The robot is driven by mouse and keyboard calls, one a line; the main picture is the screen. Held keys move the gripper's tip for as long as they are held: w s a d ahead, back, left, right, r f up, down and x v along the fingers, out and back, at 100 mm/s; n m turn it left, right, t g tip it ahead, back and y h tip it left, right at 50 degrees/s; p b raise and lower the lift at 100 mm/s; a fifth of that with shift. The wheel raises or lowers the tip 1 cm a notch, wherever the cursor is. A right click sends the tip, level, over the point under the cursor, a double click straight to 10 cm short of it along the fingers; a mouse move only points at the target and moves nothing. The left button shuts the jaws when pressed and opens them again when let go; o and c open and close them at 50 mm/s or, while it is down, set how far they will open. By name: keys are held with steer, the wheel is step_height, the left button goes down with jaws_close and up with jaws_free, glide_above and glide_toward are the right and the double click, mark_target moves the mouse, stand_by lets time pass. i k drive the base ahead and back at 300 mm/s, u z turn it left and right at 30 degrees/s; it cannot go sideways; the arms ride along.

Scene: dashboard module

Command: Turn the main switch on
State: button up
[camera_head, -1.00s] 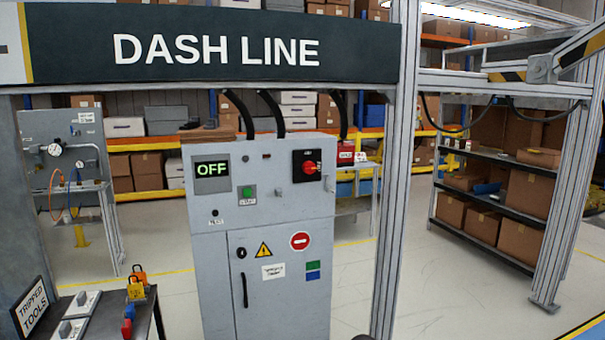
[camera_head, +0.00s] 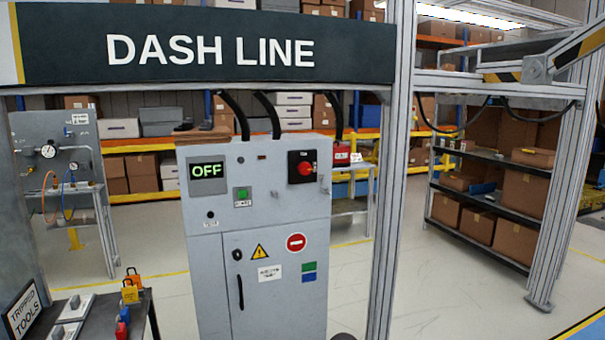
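The main switch (camera_head: 305,168) is a red rotary knob on a black square plate, at the upper right of a grey control cabinet (camera_head: 213,262). The cabinet's display (camera_head: 208,172) reads OFF in green letters. A green button (camera_head: 242,194) sits below and right of the display. The cabinet door below carries a black handle, a yellow warning triangle and a red no-entry sign. My gripper is not in view, so its state and its place relative to the switch are hidden.
A metal post (camera_head: 393,200) stands just right of the cabinet, and a DASH LINE sign (camera_head: 210,50) spans above. A table (camera_head: 135,318) with padlocks and a TRIPPED TOOLS sign is at lower left. Shelves with boxes stand behind. Open floor (camera_head: 450,290) lies at right.

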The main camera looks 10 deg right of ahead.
mark_target(304, 168)
steer(key=i, duration=0.95)
steer(key=z, duration=0.05)
